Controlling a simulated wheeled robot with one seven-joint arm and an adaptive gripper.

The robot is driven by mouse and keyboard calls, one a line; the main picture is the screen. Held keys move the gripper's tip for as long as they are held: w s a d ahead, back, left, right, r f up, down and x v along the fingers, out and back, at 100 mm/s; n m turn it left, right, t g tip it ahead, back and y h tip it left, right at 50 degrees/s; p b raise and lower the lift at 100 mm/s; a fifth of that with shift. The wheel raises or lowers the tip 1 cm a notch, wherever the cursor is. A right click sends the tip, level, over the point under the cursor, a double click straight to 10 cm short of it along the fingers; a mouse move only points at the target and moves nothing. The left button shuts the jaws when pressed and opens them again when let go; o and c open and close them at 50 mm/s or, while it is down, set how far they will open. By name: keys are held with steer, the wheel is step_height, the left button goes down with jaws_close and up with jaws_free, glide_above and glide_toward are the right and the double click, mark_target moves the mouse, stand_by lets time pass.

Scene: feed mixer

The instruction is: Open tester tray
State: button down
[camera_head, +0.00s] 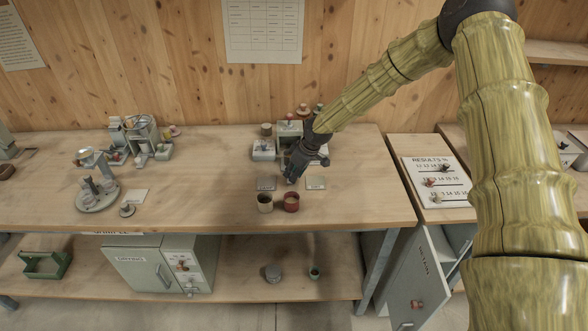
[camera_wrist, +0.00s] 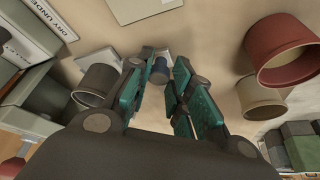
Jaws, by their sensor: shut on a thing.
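A pale grey-green device (camera_head: 288,129), apparently the tester, stands at the back of the bench. My gripper (camera_head: 292,179) points down in front of it and hides part of its front. In the wrist view the teal fingers of my gripper (camera_wrist: 162,75) are closed around a small dark blue-grey cylinder (camera_wrist: 160,68), perhaps a knob. I cannot tell whether it belongs to the tray. The tray itself cannot be made out, and how far it stands open cannot be told.
Small cards (camera_head: 266,184) lie nearby. A grey cup (camera_wrist: 98,80) is left of the fingers in the wrist view. Bare bench lies left of the cups.

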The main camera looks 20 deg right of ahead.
steer(key=c, duration=1.3)
jaws_free()
steer(key=shift+v, duration=6)
